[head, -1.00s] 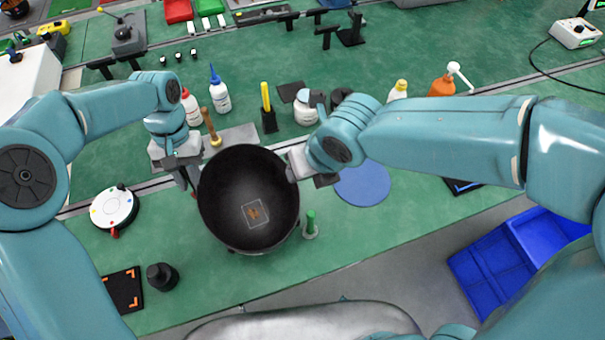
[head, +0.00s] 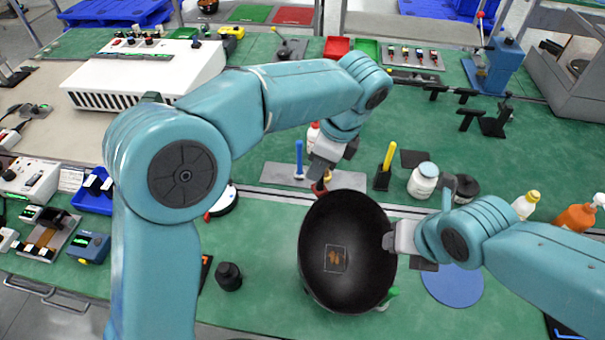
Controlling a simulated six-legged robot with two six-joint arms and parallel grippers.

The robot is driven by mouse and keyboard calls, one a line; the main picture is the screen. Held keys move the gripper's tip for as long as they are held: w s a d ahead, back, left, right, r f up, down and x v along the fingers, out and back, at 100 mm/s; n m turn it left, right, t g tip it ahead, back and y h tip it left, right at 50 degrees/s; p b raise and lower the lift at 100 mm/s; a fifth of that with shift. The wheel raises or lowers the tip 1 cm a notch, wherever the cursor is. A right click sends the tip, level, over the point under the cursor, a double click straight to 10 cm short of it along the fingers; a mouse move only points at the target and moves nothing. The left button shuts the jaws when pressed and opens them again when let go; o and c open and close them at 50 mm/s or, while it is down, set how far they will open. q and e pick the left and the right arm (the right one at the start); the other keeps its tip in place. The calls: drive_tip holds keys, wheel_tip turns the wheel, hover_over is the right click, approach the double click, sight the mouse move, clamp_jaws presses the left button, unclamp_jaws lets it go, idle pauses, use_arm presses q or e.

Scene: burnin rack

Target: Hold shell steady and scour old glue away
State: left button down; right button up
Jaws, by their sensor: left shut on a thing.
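The black round shell (head: 322,230) stands tilted over the green bench, its hollow facing me. A pale outlined square with a brownish glue patch (head: 336,259) shows on its inner wall. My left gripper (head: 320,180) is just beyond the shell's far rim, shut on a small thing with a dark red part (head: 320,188). The gripper hides most of that thing, and I cannot tell whether it touches the shell. My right gripper (head: 390,242) is at the shell's right rim, its dark jaw overlapping the edge. Its outer finger is hidden.
A blue upright tool (head: 299,158) stands on a grey plate (head: 272,176) behind the shell. A yellow-handled tool (head: 389,157) and a white jar (head: 423,181) stand to the right. A blue disc (head: 453,287) lies right of the shell, a black knob (head: 229,277) left.

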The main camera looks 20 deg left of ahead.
hover_over(375, 250)
drive_tip(key=s+d, duration=0.1)
drive_tip(key=s, duration=0.1)
drive_tip(key=f, duration=1)
drive_tip(key=shift+w+d, duration=0.15)
drive_tip(key=shift+w, duration=0.05)
drive_tip(key=shift+w+a+f, duration=0.1)
drive_tip(key=shift+a+f, duration=0.1)
drive_tip(key=shift+f, duration=0.15)
drive_tip(key=shift+w+a+f, duration=0.2)
drive_tip(key=shift+w+f, duration=0.05)
drive_tip(key=shift+s+d+r, duration=0.1)
drive_tip(key=shift+d, duration=0.05)
clamp_jaws()
use_arm(q)
drive_tip(key=s+d+r+m+t, duration=0.2)
drive_tip(key=s+d+r+m, duration=0.1)
drive_tip(key=r+m, duration=0.3)
drive_tip(key=shift+s+d+r+m+h, duration=0.35)
drive_tip(key=shift+s+m, duration=0.15)
drive_tip(key=shift+s, duration=0.2)
drive_tip(key=shift+f, duration=0.1)
use_arm(e)
drive_tip(key=shift+s+f, duration=0.15)
drive_tip(key=shift+f, duration=0.05)
